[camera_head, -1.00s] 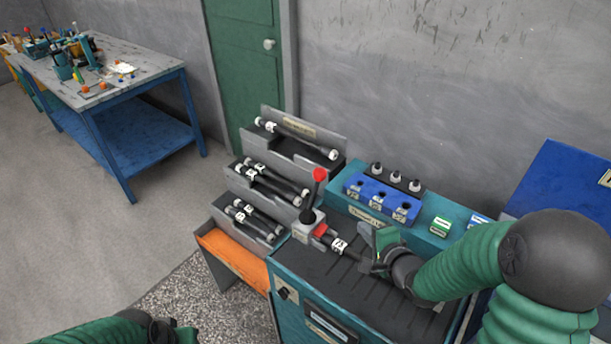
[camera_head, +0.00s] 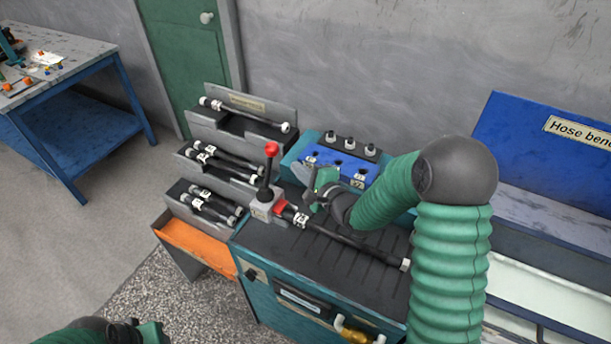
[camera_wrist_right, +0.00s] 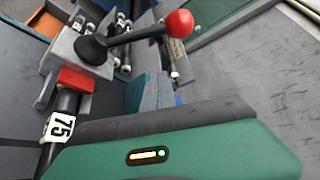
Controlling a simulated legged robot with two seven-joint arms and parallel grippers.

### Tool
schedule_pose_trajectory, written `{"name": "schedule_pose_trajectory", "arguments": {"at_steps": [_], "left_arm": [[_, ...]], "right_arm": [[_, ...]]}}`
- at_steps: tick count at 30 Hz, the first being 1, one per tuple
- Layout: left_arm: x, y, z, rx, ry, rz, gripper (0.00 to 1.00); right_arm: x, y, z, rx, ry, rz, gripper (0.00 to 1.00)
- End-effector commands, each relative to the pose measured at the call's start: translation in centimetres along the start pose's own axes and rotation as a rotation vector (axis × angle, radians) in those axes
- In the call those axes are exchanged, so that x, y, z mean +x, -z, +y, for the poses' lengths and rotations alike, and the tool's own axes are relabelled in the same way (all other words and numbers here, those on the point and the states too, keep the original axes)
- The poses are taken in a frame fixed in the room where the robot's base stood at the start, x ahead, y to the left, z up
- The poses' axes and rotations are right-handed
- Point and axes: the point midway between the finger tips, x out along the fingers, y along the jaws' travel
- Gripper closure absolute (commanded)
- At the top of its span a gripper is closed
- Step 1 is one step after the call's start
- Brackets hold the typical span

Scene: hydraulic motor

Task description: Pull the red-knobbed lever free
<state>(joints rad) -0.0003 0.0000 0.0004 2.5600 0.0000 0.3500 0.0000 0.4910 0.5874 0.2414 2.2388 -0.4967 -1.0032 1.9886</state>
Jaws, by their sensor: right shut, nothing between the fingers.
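The lever stands upright on a grey metal block (camera_head: 262,207) at the left end of the teal bench. Its red ball knob (camera_head: 271,149) tops a black shaft (camera_head: 266,186); in the right wrist view the knob (camera_wrist_right: 179,24) is at the top, clear of the finger. A black hose (camera_head: 350,239) with a red collar (camera_head: 280,208) runs right from the block. My right gripper (camera_head: 314,190) is shut and empty, to the right of the lever and above the hose, apart from the knob. My left gripper (camera_head: 150,332) is at the bottom left edge, its fingers unclear.
A blue socket block (camera_head: 367,173) stands behind my right gripper. A stepped grey rack (camera_head: 210,151) with several black hoses is left of the lever, above an orange tray (camera_head: 195,248). A blue panel (camera_head: 520,125) stands at right. The bench's ribbed top (camera_head: 300,262) is mostly free.

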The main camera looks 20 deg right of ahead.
Motion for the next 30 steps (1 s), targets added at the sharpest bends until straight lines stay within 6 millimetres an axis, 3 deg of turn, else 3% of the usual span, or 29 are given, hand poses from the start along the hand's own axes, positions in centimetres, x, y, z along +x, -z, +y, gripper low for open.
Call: {"name": "schedule_pose_trajectory", "arguments": {"at_steps": [6,14,30], "left_arm": [[0.4,-0.1,0.0,-0.001,0.0,0.0,0.64],[0.1,0.0,0.0,-0.001,0.0,0.0,0.64],[0.5,-0.1,0.0,-0.001,0.0,0.0,0.64]], "right_arm": [[4.5,-0.3,0.1,-0.001,-0.001,-0.003,1.0],[2.9,-3.5,-0.1,0.001,0.001,-0.001,1.0],[3.3,-3.7,-0.1,-0.014,0.01,-0.001,1.0]]}}
